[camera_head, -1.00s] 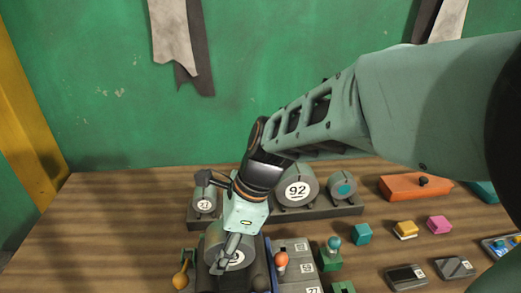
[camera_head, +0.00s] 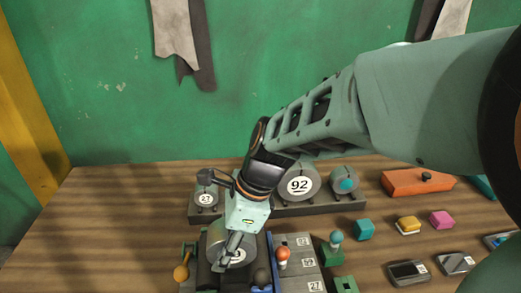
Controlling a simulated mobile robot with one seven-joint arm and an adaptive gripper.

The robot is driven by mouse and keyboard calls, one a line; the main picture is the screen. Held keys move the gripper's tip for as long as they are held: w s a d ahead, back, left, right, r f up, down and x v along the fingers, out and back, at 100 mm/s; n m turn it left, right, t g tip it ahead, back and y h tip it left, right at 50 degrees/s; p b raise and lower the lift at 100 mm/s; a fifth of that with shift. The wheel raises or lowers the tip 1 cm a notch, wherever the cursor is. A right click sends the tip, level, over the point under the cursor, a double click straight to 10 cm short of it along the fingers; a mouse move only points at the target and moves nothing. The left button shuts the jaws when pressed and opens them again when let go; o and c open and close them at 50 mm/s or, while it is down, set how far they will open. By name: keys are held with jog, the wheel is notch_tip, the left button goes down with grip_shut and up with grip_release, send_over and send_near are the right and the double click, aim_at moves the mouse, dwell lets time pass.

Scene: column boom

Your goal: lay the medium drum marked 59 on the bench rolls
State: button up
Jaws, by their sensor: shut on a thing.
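My gripper (camera_head: 229,258) points down at the bottom centre, shut on a grey drum (camera_head: 217,240). The drum's white round label (camera_head: 239,255) faces me, but a finger covers part of it, so I cannot read its number. The drum is low over or on a dark stand (camera_head: 204,274) that looks like the bench rolls; the hand hides whether they touch.
Small coloured blocks (camera_head: 364,229) lie further right. The bench's left side is clear.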

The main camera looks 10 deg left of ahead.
jog(key=shift+f, duration=0.2)
jog(key=o, duration=1.5)
jog(key=shift+w+d+r, duration=0.15)
jog(key=shift+d+r, duration=0.05)
jog(key=shift+r, duration=0.25)
jog(key=shift+w+d+r, duration=0.2)
jog(key=shift+d+r, duration=0.7)
jog(key=shift+r, duration=0.15)
jog(key=w+d, duration=0.1)
jog(key=d, duration=0.6)
jog(key=w+d, duration=0.1)
jog(key=d, duration=0.2)
jog(key=shift+w+d+f, duration=0.1)
jog(key=shift+w+d, duration=0.2)
